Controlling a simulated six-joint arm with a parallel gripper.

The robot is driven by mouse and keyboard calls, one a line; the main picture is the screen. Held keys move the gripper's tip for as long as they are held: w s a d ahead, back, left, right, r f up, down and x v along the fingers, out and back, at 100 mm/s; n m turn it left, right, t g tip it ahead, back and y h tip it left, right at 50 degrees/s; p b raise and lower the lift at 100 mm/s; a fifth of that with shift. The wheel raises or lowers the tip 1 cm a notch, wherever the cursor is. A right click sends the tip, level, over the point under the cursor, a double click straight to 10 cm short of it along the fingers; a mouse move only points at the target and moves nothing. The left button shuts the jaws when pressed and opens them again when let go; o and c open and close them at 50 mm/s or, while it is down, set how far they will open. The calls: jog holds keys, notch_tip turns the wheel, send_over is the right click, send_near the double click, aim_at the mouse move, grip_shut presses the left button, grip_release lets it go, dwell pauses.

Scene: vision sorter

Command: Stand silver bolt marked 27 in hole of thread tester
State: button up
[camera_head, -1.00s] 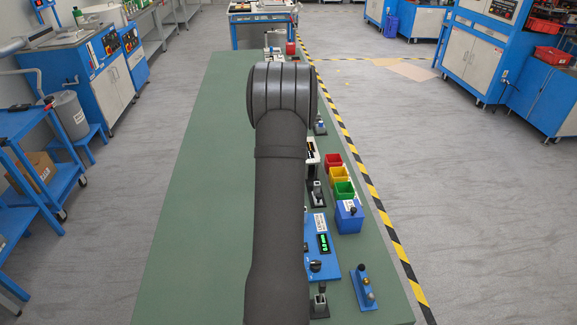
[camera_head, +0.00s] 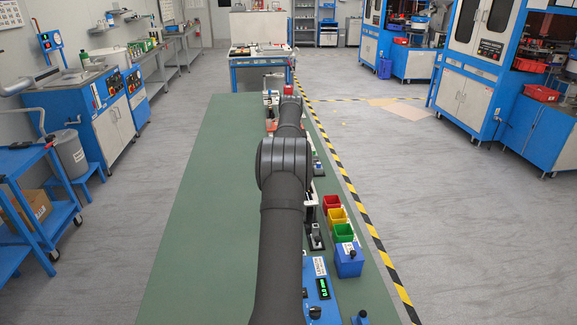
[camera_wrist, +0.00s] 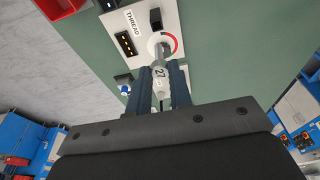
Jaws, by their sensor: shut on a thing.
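In the wrist view, my gripper (camera_wrist: 164,92) has its two dark blue fingers shut on the silver bolt marked 27 (camera_wrist: 160,74), with its label facing the camera. The thread tester (camera_wrist: 108,20) is the white panel beyond the fingertips. It carries a THREAD label, a dark window with yellow marks and a round white fitting with a red arc (camera_wrist: 172,41). The bolt's far end overlaps this fitting in the picture; I cannot tell whether it touches or enters it. The hole itself is hidden. In the head view, my arm hides the gripper and the bolt.
Red (camera_head: 331,202), yellow (camera_head: 337,215) and green (camera_head: 344,231) bins stand right of my arm, near a blue box (camera_head: 349,261). A blue device with a green display (camera_head: 322,288) is nearer. The green table's left side (camera_head: 205,220) is clear.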

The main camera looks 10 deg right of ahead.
jog(key=shift+w+f, duration=0.15)
jog(key=shift+f, duration=2.7)
jog(key=shift+f, duration=1.8)
jog(key=o, duration=1.3)
jog(key=shift+o, duration=0.2)
jog(key=shift+r, duration=4.05)
